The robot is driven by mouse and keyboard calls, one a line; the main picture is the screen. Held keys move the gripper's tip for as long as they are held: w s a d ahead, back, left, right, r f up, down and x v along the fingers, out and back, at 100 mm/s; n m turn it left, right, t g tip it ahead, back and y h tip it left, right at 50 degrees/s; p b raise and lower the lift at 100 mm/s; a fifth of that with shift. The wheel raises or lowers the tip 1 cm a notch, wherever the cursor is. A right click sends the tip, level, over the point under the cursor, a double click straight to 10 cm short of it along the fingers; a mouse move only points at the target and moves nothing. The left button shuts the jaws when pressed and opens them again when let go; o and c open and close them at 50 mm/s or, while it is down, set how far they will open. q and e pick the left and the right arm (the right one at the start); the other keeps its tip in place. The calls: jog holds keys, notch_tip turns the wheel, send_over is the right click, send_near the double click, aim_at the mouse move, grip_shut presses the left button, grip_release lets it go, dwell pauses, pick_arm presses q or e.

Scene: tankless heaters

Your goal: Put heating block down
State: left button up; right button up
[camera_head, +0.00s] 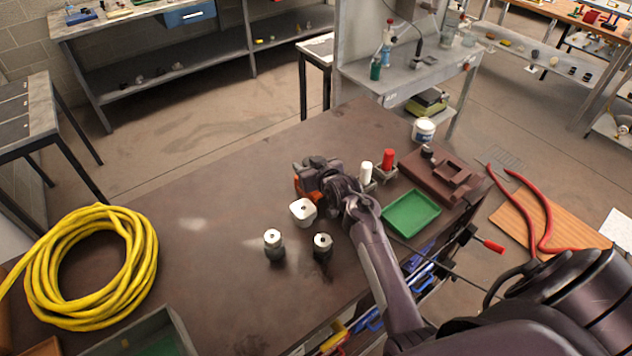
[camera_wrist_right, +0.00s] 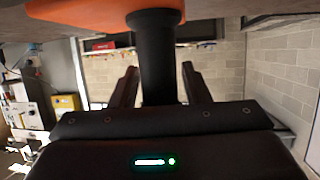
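An orange block (camera_head: 303,190), which I take to be the heating block, is partly hidden by my right gripper (camera_head: 312,172) in the head view. In the right wrist view the orange block (camera_wrist_right: 75,12) is at the top edge, with a thick black post (camera_wrist_right: 157,65) running from it. The fingers of my right gripper (camera_wrist_right: 160,68) stand on either side of this post. My left gripper is not in view.
A green tray (camera_head: 412,213) and a brown fixture (camera_head: 445,178) lie right of my arm. A yellow hose coil (camera_head: 92,265) lies left. The table's middle left is clear.

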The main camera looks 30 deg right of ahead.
jog(key=shift+w, duration=0.1)
grip_shut()
jog(key=shift+r, duration=0.1)
dwell(0.8)
jog(key=shift+r, duration=0.1)
